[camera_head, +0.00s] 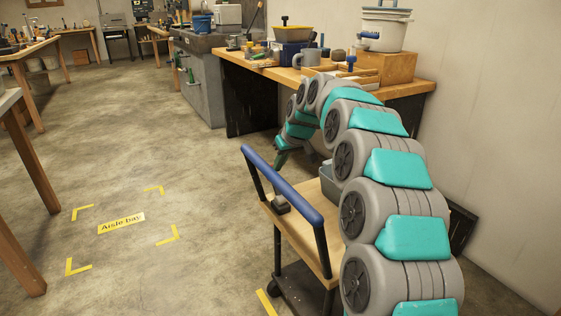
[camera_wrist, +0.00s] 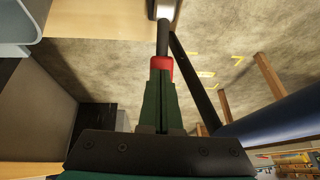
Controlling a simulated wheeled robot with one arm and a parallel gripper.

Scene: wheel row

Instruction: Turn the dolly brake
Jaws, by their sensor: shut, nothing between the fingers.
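The dolly has a wooden deck (camera_head: 300,235) and a blue push handle (camera_head: 284,186); the deck also shows in the wrist view (camera_wrist: 95,20). A small dark block (camera_head: 281,205), apparently the brake's base, sits on the deck near the handle. In the wrist view a dark lever (camera_wrist: 163,38) with a red end (camera_wrist: 161,66) runs from a pale-rimmed block. My gripper (camera_head: 279,162) has green fingers, shut and empty, low behind the handle. In the wrist view its fingertips (camera_wrist: 160,82) overlap the red end; I cannot tell if they touch.
The blue handle (camera_wrist: 275,122) is close on the right in the wrist view. A grey bin (camera_head: 326,172) stands on the deck, partly hidden by my arm. A cluttered workbench (camera_head: 245,68) is behind. The floor around the Aisle bay mark (camera_head: 121,223) is clear.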

